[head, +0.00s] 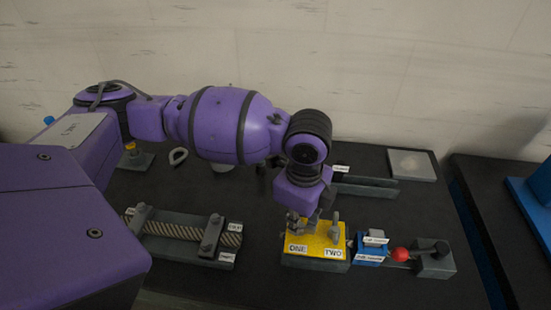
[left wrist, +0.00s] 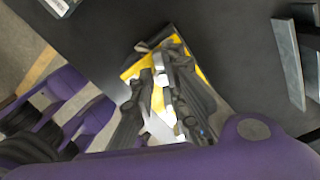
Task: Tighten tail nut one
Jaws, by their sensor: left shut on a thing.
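The yellow block (head: 318,238) with the labels ONE and TWO stands on the dark table in the head view. My left gripper (head: 298,222) is over its ONE end, pointing down, and is shut on a small part there, which looks like tail nut one but is mostly hidden by the fingers. A grey upright part (head: 335,226) stands at the TWO end, apart from the gripper. In the left wrist view, the fingers (left wrist: 162,85) reach over the yellow block (left wrist: 135,69) and cover much of it. My right gripper is not in view.
A blue labelled block (head: 371,247) with a red ball (head: 400,254) and a grey block (head: 434,262) sit right of the yellow block. A rope-like rod in clamps (head: 180,231) lies to the left. A grey rail (head: 365,187) and a pale plate (head: 412,165) lie behind.

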